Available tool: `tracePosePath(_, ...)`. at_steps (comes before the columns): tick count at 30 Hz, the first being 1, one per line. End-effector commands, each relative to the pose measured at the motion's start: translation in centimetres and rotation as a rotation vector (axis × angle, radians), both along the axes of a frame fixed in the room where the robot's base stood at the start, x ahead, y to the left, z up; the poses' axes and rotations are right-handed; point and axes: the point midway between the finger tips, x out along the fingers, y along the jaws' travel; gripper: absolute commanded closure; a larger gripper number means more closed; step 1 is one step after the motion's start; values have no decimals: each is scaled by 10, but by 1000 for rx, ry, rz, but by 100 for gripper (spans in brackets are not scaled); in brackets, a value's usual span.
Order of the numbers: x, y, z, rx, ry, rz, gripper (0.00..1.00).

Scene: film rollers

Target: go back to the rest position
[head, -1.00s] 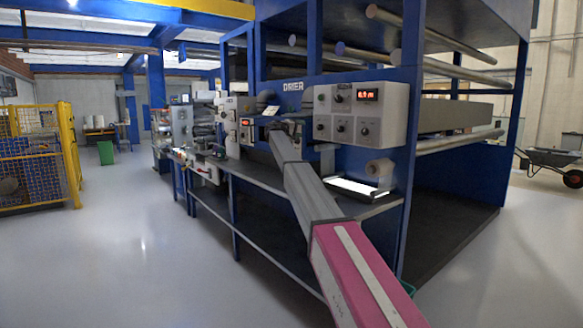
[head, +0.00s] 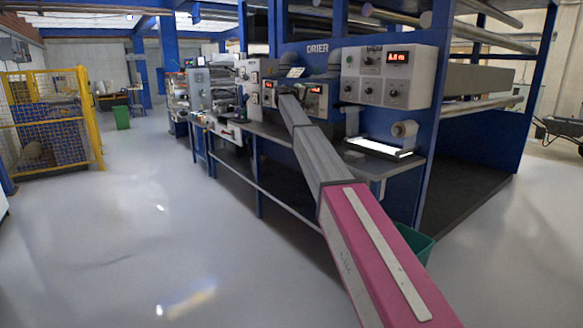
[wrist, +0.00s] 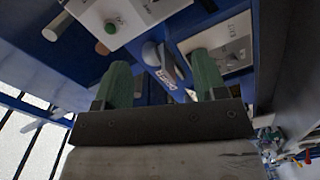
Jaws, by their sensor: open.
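My gripper (wrist: 162,85) shows in the wrist view with two green fingers set well apart and nothing between them. Beyond the fingers are the grey control boxes and blue frame of the drier machine. In the head view my arm, grey then pink, reaches from the bottom right up toward the machine's control panels. The gripper itself cannot be made out at the arm's far end in that view.
The blue drier machine (head: 318,47) with its control box (head: 388,77) and dark shelf stands close on the right. A green bin (head: 414,243) is beside my arm. A yellow cage (head: 50,122) stands at left. The grey floor (head: 120,235) between is clear.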

Motion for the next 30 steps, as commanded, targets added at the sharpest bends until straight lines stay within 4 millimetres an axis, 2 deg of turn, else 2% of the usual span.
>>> tracePosePath(8, -22, -15, -43, 52, 39, -1, 35)
tracePosePath(11, -33, -23, -65, 78, 60, -3, 35)
tracePosePath(17, -66, -41, -124, 155, 115, -5, 35)
tracePosePath(20, -93, -53, -166, 212, 155, -8, 35)
tracePosePath(23, -129, -68, -217, 287, 207, -14, 35)
tracePosePath(24, -144, -74, -239, 319, 230, -16, 35)
tracePosePath(26, -168, -82, -269, 370, 262, -21, 35)
tracePosePath(30, -228, -98, -337, 488, 337, -36, 35)
